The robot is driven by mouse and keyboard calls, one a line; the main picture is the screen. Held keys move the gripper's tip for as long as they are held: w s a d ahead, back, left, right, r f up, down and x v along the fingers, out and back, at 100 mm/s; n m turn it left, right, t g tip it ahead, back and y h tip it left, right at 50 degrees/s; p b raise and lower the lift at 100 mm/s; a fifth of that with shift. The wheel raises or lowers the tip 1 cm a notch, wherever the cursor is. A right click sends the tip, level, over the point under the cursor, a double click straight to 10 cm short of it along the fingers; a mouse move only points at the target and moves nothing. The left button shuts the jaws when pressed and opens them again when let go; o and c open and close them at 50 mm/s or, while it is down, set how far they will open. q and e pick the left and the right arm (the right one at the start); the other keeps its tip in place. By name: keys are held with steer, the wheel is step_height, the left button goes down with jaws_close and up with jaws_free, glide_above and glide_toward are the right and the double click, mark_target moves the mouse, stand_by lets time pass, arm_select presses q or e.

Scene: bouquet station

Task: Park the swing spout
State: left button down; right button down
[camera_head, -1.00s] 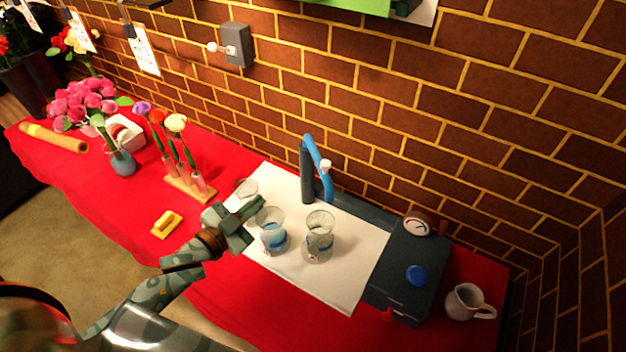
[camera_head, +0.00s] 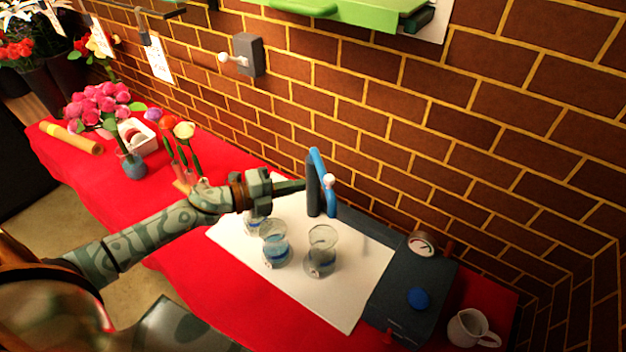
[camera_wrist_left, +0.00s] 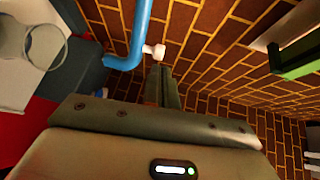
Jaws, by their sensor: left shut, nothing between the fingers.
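The swing spout (camera_head: 321,168) is a blue bent tube on a dark upright post (camera_head: 313,192) at the back of the white mat. A pale knob (camera_head: 329,180) sits at its end. My left gripper (camera_head: 303,185) is shut and empty, its fingertips close to the left of the post in the head view. In the left wrist view the shut fingers (camera_wrist_left: 163,88) point toward the blue spout (camera_wrist_left: 136,35) and its pale tip (camera_wrist_left: 154,50). I cannot tell whether they touch. My right gripper is not in view.
Several glasses, including one holding blue liquid (camera_head: 275,245) and one at its right (camera_head: 321,252), stand on the white mat (camera_head: 345,285). A dark box with a gauge (camera_head: 422,243) and a white jug (camera_head: 472,328) are at right. The brick wall is close behind.

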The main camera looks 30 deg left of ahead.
mark_target(329, 179)
arm_select(q)
steer(key=x, duration=0.5)
steer(key=shift+s+a, duration=0.1)
steer(key=shift+p, duration=0.3)
steer(key=shift+d, duration=0.2)
steer(key=shift+w+d+r+n+t+y+p, duration=0.2)
steer(key=shift+w+d+n+t+y+p, duration=0.2)
steer(key=shift+d+n+y+p, duration=0.25)
steer(key=w+d+n+t+y+b, duration=0.1)
steer(key=w+d+n+t+y, duration=0.2)
steer(key=w+d+n+y, duration=0.3)
steer(key=shift+w+d+f+n+y, duration=0.3)
steer(key=shift+w+y, duration=0.6)
steer(key=shift+y, duration=0.75)
steer(key=shift+s+r, duration=0.1)
